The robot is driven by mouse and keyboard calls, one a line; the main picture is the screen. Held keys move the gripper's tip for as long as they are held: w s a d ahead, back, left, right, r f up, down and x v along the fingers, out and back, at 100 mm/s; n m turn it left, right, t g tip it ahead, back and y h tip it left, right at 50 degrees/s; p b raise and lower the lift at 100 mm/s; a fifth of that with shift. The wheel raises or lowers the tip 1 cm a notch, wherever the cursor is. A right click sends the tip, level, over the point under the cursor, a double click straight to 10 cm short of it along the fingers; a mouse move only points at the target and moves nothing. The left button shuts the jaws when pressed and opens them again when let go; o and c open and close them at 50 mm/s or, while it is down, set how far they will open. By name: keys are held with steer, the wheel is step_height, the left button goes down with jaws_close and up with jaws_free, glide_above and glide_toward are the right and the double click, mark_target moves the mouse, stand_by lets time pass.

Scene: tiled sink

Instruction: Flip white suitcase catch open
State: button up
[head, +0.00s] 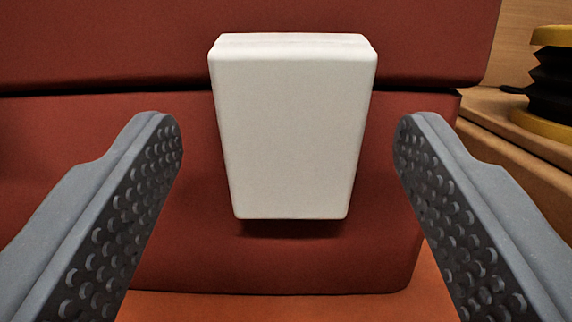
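The white catch (293,135) is a tapered block, wider at its top than at its bottom. It sits on the front of the dark red suitcase (80,45) and spans the seam between the upper and lower halves. It lies flat against the front, with a shadow under its lower edge. My gripper (288,140) is wide open, one grey dimpled finger to the left of the catch and one to the right. Gaps show between both fingers and the catch. How deep the fingertips reach relative to the catch is hard to tell.
An orange surface (290,307) lies below the suitcase. At the right, a black and yellow object (552,85) stands on a wooden surface (515,135) beside the suitcase. The space directly in front of the catch looks clear.

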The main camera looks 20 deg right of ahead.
stand_by(0.5)
steer(key=p+v, duration=0.6)
steer(key=v, duration=0.7)
steer(key=shift+s+f, duration=0.15)
steer(key=shift+s, duration=0.15)
steer(key=shift+a, duration=0.1)
stand_by(0.4)
